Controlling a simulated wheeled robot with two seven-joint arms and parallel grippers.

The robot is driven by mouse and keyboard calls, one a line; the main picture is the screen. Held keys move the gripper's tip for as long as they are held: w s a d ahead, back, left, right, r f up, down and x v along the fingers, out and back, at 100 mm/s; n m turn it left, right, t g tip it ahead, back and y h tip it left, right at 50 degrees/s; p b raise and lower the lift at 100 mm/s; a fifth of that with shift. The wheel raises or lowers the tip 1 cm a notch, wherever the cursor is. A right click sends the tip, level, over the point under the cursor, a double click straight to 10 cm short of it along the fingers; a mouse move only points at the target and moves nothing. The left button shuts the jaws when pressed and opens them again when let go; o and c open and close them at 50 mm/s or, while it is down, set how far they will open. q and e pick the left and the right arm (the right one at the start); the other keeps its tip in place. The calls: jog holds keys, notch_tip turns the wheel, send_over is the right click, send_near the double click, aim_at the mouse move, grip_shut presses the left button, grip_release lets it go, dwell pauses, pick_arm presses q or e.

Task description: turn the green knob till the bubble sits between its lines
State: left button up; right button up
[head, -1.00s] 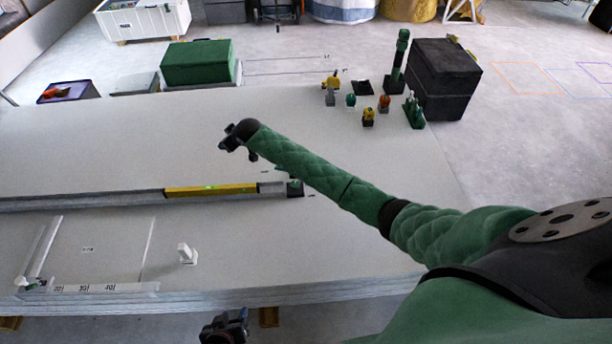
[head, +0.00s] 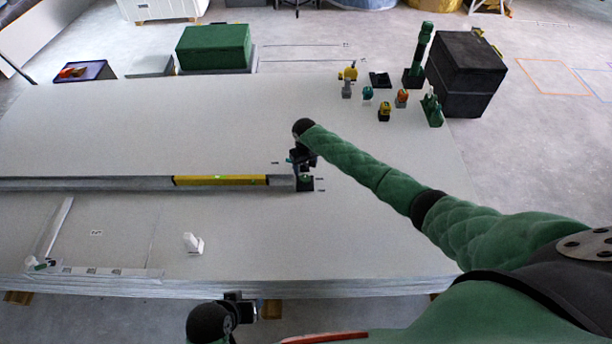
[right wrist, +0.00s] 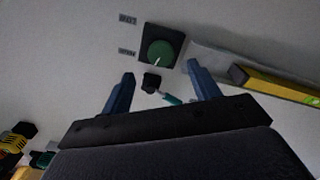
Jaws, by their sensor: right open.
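The green knob (head: 306,177) sits on a dark square base at the right end of a grey rail. In the right wrist view the round knob (right wrist: 160,53) carries a pale pointer line. My right gripper (head: 299,160) is just beyond the knob in the head view. In the right wrist view its blue fingers (right wrist: 160,73) are open and empty, with the knob ahead of the tips, apart from them. The yellow level (head: 222,180) lies along the rail, with a bright green vial; the bubble and lines are too small to make out. My left gripper (head: 242,306) is at the panel's front edge.
A small black block (right wrist: 151,82) and a teal piece (right wrist: 172,99) show near my right fingers. Several small coloured knobs and a black box (head: 463,75) stand at the back right. A white block (head: 193,243) stands at the front. The panel around the knob is mostly clear.

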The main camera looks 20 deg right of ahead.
aim_at(305, 178)
jog(key=shift+f, duration=3.15)
jog(key=shift+c, duration=0.2)
jog(key=c, duration=0.9)
